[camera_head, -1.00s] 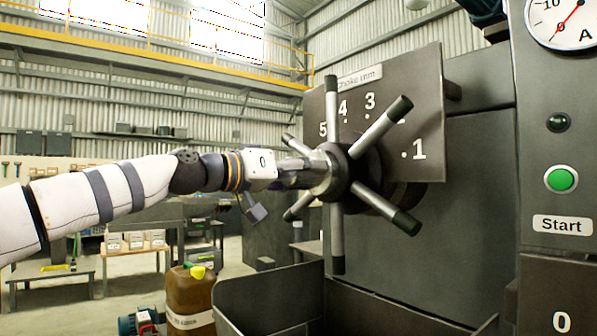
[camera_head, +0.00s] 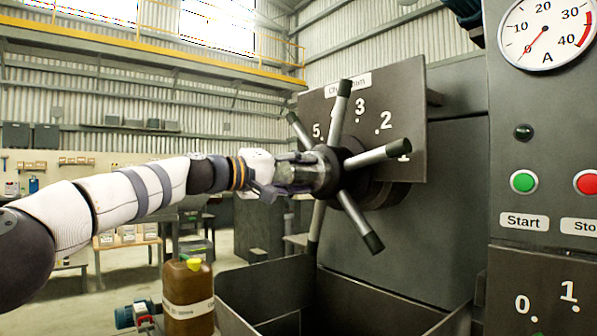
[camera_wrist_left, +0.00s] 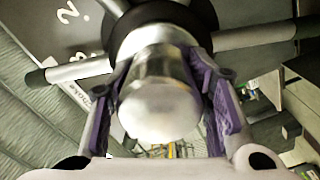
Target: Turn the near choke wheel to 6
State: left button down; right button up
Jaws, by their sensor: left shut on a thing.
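The choke wheel (camera_head: 352,188) is a dark hub with several grey, black-tipped spokes on the side of the dark machine. Its number plate (camera_head: 408,88) shows 5, 3 and 2; spokes cover the 4 and part of the 1, and I see no 6. My left gripper (camera_head: 312,172) is shut on the wheel's silver centre boss. In the left wrist view, its purple fingers (camera_wrist_left: 165,100) lie on both sides of the round boss (camera_wrist_left: 160,108), with spokes of the wheel (camera_wrist_left: 245,38) reaching out beyond. I cannot make out a pointer. My right gripper is not in view.
A panel at right holds a gauge (camera_head: 546,30), a green Start button (camera_head: 523,181) and a red button (camera_head: 588,183). An open dark bin (camera_head: 265,285) lies below the wheel. A brown canister (camera_head: 188,293) stands on the floor at left.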

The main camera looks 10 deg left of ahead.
pick_arm(q)
jog(key=shift+d, duration=0.1)
dwell(0.4)
jog(key=c, duration=0.9)
grip_release()
jog(key=shift+c, duration=0.2)
jog(key=shift+o, duration=0.6)
jog(key=shift+d, duration=0.1)
jog(key=shift+s+a, duration=0.2)
jog(key=shift+a, duration=0.15)
jog(key=v, duration=1.1)
jog(key=shift+s, duration=0.15)
